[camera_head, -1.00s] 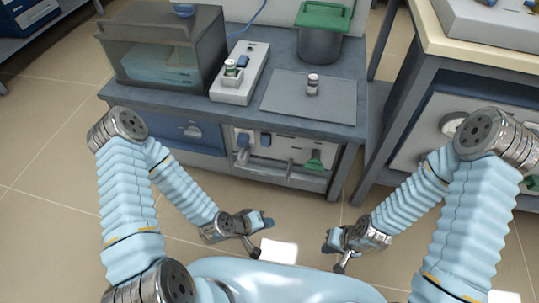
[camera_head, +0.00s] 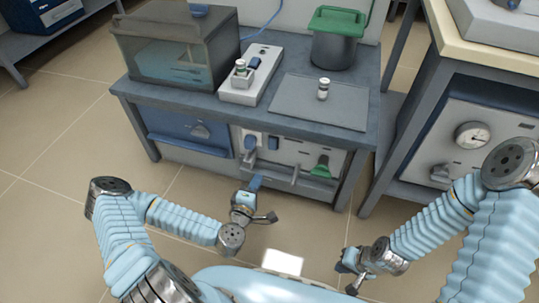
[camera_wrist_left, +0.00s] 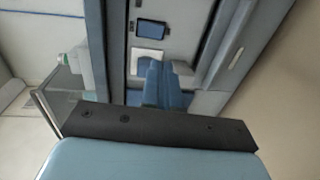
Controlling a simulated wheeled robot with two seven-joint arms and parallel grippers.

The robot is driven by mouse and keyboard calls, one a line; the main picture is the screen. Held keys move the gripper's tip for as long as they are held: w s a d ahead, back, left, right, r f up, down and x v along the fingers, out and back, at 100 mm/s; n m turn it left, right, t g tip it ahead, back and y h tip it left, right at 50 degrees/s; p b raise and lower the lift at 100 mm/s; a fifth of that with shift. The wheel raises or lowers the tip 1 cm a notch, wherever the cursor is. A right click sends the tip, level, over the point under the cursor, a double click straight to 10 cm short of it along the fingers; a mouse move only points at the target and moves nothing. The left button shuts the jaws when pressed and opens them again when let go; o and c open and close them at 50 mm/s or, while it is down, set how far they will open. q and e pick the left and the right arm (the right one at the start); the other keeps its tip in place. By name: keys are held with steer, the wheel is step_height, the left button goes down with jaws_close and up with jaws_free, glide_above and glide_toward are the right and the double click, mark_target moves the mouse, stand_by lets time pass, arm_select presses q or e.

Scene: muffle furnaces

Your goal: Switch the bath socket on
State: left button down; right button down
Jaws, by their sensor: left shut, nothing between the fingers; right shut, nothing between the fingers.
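The water bath (camera_head: 180,45) is a clear tank at the left of the bench top. On the bench's front panel a blue plug (camera_head: 250,143) sits in a white socket plate, with a blue rocker switch (camera_head: 274,143) to its right. In the left wrist view the plug (camera_wrist_left: 168,82) and the blue switch (camera_wrist_left: 150,29) both show; I cannot tell the switch's position. My left gripper (camera_head: 256,183) is shut and empty, just below and in front of the panel, apart from the switch. My right gripper (camera_head: 348,272) is shut and empty, low at the right.
A white power block (camera_head: 250,75), a grey plate (camera_head: 318,103) and a green-lidded pot (camera_head: 335,40) stand on the bench. Open floor (camera_head: 60,220) lies at the left.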

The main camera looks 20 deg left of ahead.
mark_target(272, 149)
arm_select(q)
steer(key=w, duration=0.4)
steer(key=w+f, duration=0.1)
steer(key=w, duration=0.3)
steer(key=w+f+b, duration=0.1)
steer(key=w, duration=0.4)
steer(key=shift+w+d, duration=0.1)
steer(key=shift+d, duration=0.15)
arm_select(e)
steer(key=shift+f, duration=0.45)
